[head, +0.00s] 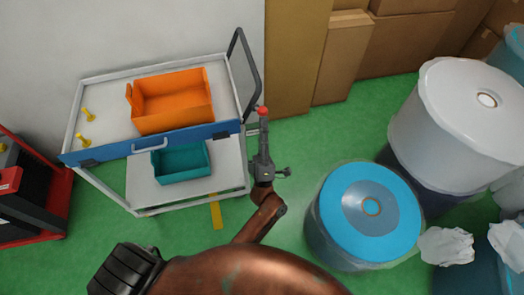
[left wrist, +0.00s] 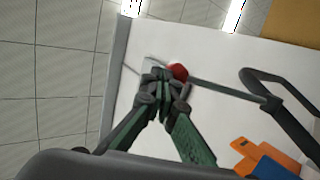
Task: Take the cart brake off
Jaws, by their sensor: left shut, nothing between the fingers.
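The cart (head: 134,62) stands at the left, with a black push handle (head: 238,48) at its right end. A red knob (head: 262,110) shows beside that end, just beyond my left gripper (head: 263,122). In the left wrist view, the red knob (left wrist: 179,72) sits right at the fingertips of my left gripper (left wrist: 160,78), partly covered by them. A dark bar (left wrist: 228,90) runs from the knob toward the push handle. The left fingers are closed with nothing between them. I cannot tell whether they touch the knob. My right gripper is not in view.
An orange bin (head: 172,98) is on the cart's top and a teal bin (head: 183,163) on its lower shelf. Blue-topped and white wrapped rolls (head: 368,205) stand at the right. Cardboard boxes (head: 345,60) stand behind. Green floor lies between cart and rolls.

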